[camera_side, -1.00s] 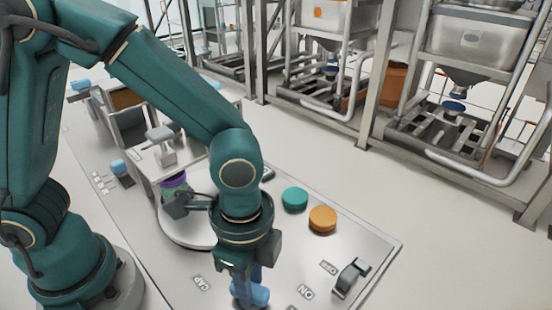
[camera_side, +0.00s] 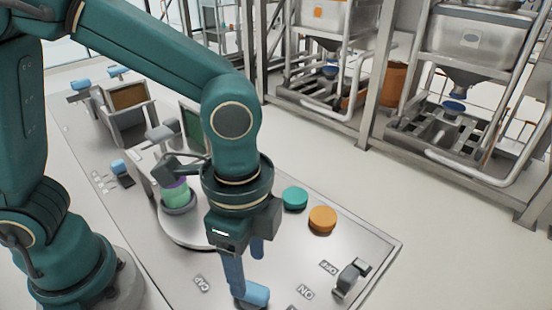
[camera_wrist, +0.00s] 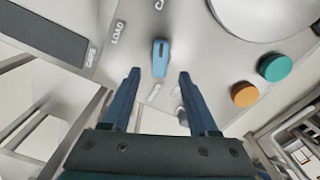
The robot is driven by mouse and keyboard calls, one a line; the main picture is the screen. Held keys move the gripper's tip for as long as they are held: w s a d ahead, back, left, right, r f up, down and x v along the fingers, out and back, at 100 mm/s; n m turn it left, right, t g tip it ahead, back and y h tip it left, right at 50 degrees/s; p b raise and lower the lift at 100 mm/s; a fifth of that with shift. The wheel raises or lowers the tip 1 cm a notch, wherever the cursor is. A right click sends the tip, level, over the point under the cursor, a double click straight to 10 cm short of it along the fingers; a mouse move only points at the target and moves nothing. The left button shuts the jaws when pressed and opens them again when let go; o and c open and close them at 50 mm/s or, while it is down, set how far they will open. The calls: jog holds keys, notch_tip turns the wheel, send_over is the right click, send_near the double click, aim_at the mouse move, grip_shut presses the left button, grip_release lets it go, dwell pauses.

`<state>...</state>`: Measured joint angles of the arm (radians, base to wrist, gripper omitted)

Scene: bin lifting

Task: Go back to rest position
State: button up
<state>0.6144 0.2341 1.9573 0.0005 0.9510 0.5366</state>
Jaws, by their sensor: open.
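My gripper (camera_side: 247,268) is open and empty, its two blue fingers pointing down above the front part of the steel worktop (camera_side: 370,242). A blue handle (camera_side: 256,295) on the worktop is just below the fingers in the side view. In the wrist view the handle (camera_wrist: 160,57) shows between and beyond the spread fingers of my gripper (camera_wrist: 159,75), with clear gaps on both sides.
Teal (camera_side: 295,198) and orange (camera_side: 322,219) round buttons stand right of my gripper. Left of it, a green container with a purple top (camera_side: 176,193) stands on a round platform (camera_side: 185,233). A metal lever (camera_side: 350,277) is near the ON and OFF labels. Steel frames stand behind.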

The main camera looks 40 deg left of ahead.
jog(key=s+a+r+n+t, duration=0.2)
jog(key=a+r+n+t, duration=0.3)
jog(key=a+n, duration=0.8)
notch_tip(320, 180, up, 2)
jog(key=shift+a+r+t, duration=0.2)
jog(key=shift+a+t, duration=0.05)
jog(key=shift+t, duration=0.05)
